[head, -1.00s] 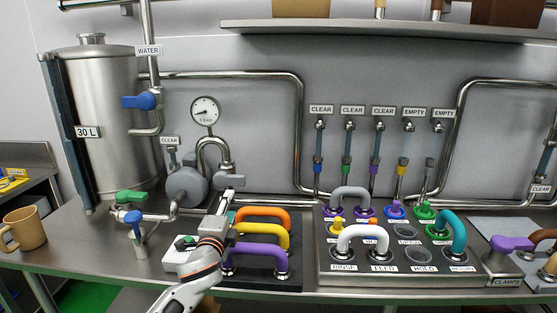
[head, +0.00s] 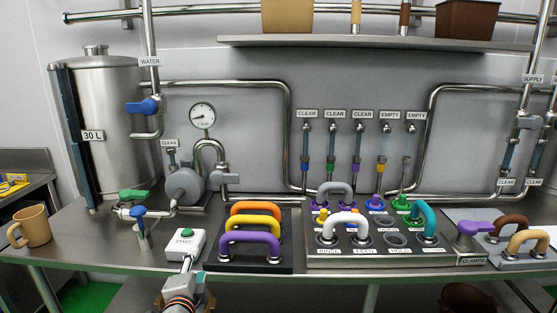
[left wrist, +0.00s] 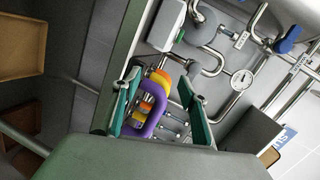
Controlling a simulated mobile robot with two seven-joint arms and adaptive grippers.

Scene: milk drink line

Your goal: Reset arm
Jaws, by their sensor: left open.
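My left gripper (head: 187,265) is at the table's front edge in the head view, low in the picture, just in front of the white box with a green button (head: 187,243). In the left wrist view my left gripper (left wrist: 160,98) has its two green-lined fingers well apart, with nothing held between them. The purple handle (left wrist: 147,122) shows beyond the fingers there, with the yellow and orange handles behind it. I cannot tell from the head view whether the fingertips touch the box. My right gripper is in neither current view.
The orange, yellow and purple handles (head: 250,243) stand on a black base right of the box. A panel of coloured plugs and hoses (head: 315,258) stands further right. A tan mug (head: 33,227) is at the far left, a steel tank (head: 108,130) behind.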

